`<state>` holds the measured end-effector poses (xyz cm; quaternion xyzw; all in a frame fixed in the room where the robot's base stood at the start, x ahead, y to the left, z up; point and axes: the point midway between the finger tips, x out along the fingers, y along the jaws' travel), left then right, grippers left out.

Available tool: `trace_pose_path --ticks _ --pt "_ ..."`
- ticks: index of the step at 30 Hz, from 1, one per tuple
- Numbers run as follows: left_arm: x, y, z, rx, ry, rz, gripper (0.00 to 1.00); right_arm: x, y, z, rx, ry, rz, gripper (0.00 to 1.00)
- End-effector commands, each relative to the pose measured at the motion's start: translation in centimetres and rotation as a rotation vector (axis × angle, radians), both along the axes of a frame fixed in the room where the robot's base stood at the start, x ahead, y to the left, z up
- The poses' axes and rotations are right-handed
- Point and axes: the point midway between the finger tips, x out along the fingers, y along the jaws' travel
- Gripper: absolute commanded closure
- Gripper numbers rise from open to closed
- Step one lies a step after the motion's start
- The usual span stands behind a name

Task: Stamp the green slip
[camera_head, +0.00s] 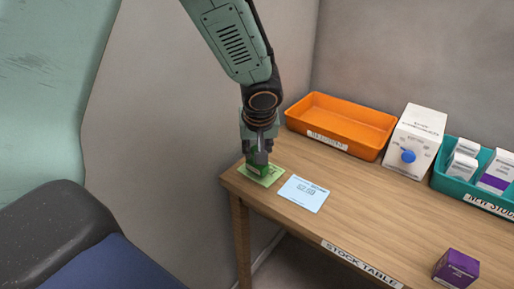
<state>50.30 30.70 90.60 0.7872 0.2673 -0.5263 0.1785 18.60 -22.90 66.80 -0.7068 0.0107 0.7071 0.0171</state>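The green slip (270,181) lies flat at the near left corner of the stock table (335,222). A small green block, which looks like the stamp (257,169), stands over the slip and appears to touch it. My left gripper (258,155) points straight down and appears shut on the stamp's upper part. The fingers hide most of the stamp and the far part of the slip. A light blue slip (304,194) with printed text lies just right of the green slip. My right gripper is not in view.
An orange tray (345,119) stands at the back. A white box with a blue knob (416,140) and a teal tray (461,194) holding small boxes stand to its right. A purple box (456,268) is near the front. The middle of the table is clear.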

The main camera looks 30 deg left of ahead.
Motion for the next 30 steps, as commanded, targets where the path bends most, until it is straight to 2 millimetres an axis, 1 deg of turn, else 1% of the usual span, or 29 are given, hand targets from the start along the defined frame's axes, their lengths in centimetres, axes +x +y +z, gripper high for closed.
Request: trace_pose_path --ticks 30 --pt "0.0 0.0 -0.69 0.001 -0.001 0.0 0.9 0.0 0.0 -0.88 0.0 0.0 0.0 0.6"
